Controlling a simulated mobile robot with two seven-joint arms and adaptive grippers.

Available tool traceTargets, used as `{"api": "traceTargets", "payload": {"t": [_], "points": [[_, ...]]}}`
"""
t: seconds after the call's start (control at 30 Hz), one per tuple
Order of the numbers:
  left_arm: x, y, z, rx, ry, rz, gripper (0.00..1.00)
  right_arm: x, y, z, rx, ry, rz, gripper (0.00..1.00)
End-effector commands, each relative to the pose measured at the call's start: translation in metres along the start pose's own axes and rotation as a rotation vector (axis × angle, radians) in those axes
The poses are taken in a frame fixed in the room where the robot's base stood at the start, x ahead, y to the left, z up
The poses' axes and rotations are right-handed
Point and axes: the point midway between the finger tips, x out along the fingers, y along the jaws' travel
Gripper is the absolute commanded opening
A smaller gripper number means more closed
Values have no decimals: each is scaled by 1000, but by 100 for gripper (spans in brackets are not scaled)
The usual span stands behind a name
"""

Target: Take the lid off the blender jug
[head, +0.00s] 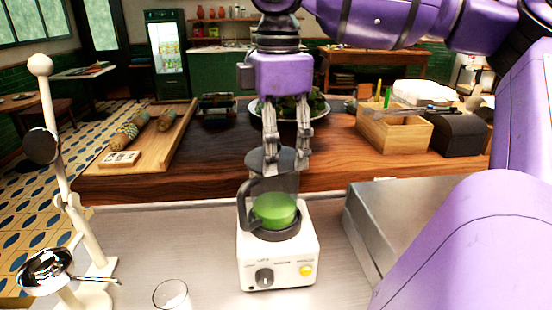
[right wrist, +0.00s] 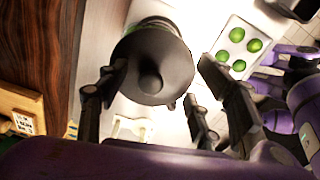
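The blender (head: 276,262) stands on the steel counter, with a white base and a clear jug (head: 288,182) holding green contents. Its dark round lid (head: 262,161) sits on top of the jug; in the right wrist view the lid (right wrist: 172,64) shows from above with a round knob (right wrist: 150,82). My right gripper (head: 287,165) points down over the jug, its fingers spread. In the right wrist view my right gripper (right wrist: 160,82) has a finger on either side of the lid, with visible gaps and nothing gripped.
A white press stand (head: 50,130) with a metal bowl and a glass (head: 172,294) stand left of the blender. A steel box (head: 385,230) is at the right. Behind are a wooden counter with a bowl of greens (head: 315,108) and a wooden crate (head: 394,132).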

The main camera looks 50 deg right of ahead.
Motion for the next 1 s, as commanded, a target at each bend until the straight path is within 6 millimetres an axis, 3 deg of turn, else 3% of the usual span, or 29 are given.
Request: {"api": "traceTargets", "payload": {"t": [0.03, 0.27, 1.0], "points": [[1, 0, 2, 0, -3, 0, 0, 7, 3, 2, 6, -7, 0, 32], [1, 0, 3, 0, -4, 0, 0, 10, 4, 2, 8, -8, -4, 25], [2, 0, 1, 0, 0, 1, 0, 13, 4, 2, 9, -7, -8, 34]]}}
